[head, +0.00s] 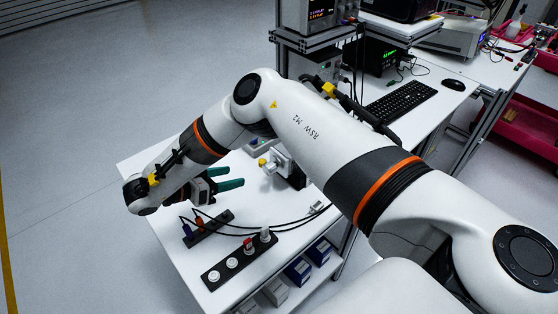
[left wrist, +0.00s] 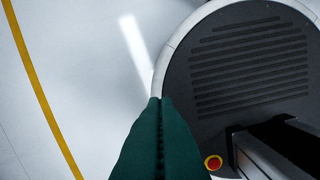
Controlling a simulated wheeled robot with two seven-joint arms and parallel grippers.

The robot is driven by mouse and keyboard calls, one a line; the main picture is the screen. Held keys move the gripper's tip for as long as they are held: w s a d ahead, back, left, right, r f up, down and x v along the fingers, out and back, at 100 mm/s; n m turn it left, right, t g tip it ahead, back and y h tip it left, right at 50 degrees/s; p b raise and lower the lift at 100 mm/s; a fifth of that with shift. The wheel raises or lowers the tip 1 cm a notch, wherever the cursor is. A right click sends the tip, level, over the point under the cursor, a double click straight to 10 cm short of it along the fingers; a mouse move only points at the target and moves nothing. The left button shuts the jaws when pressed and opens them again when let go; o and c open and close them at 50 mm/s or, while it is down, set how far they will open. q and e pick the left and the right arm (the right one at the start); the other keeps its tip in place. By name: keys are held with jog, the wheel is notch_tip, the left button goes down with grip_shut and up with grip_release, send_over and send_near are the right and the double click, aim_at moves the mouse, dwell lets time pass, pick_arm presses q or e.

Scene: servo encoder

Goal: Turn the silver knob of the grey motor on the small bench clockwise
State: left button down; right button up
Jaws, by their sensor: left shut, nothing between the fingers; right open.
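The small bench (head: 150,165) is white and stands in the middle of the head view. On it is a grey motor (head: 284,160) with a dark part on its right side and a yellow piece at its left. The silver knob is too small to make out surely. My right gripper (head: 237,176) has green fingers, open and empty, pointing right toward the motor with a small gap between. My left gripper (left wrist: 160,100) shows in the left wrist view, shut and empty above the floor and my base; it is not in the head view.
Dark strips with round white pieces (head: 232,263) and plugs (head: 199,223) lie at the bench's front, with black cables running right. Blue boxes (head: 298,270) sit on a shelf below. A desk with a keyboard (head: 400,102) and instruments stands behind. Open floor lies left.

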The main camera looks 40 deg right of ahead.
aim_at(265, 169)
jog(key=p+x, duration=0.1)
jog(key=x, duration=0.9)
jog(key=shift+d+f+p, duration=0.1)
jog(key=shift+p, duration=0.2)
pick_arm(q)
jog(key=shift+a+r, duration=0.3)
jog(key=shift+r, duration=0.45)
pick_arm(e)
jog(key=shift+d+f, duration=0.25)
jog(key=shift+d, duration=0.3)
jog(key=shift+c, duration=0.3)
pick_arm(q)
jog(key=shift+a, duration=0.3)
pick_arm(e)
jog(key=c, duration=0.9)
